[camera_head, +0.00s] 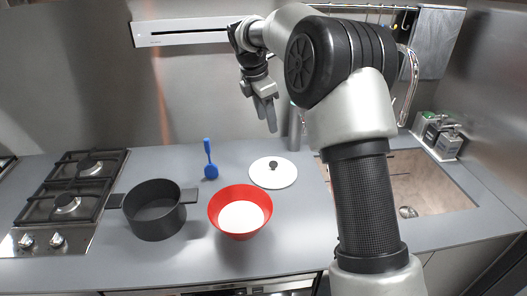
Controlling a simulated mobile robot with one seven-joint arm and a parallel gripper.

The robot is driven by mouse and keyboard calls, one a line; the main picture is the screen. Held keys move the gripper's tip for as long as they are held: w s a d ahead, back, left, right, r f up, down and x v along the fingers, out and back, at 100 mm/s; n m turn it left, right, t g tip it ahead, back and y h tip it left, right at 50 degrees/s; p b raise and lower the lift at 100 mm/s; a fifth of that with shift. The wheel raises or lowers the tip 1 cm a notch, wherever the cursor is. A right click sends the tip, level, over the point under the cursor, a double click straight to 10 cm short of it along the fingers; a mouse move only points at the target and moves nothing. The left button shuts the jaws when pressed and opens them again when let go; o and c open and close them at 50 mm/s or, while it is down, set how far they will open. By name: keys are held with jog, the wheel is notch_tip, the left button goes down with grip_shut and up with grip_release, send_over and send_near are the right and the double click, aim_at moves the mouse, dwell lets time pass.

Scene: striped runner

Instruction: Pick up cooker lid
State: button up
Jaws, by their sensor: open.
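The cooker lid (285,174) is a flat white disc with a dark knob at its centre. It lies on the grey counter, to the right of the blue spatula and behind the red bowl. My gripper (266,117) hangs in the air above and a little behind the lid in the picture, apart from it. Its fingers point down and it is open and empty.
A black pot (153,226) with two side handles stands left of the red bowl (240,194). A blue spatula (210,171) stands behind them. A gas hob (72,190) is at left.

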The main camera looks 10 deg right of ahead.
jog(key=w+f+n, duration=0.3)
jog(key=w+f, duration=0.2)
jog(key=f, duration=0.1)
send_over(273, 163)
jog(key=s+a, duration=0.1)
jog(key=s, duration=0.1)
notch_tip(273, 163, down, 11)
jog(key=shift+w+a+p+x, duration=0.15)
jog(key=shift+p+x, duration=0.1)
jog(key=shift+x, duration=1.2)
jog(key=shift+w+a+p+x, duration=0.15)
jog(key=shift+p+x, duration=0.1)
jog(key=shift+x, duration=1.2)
grip_shut()
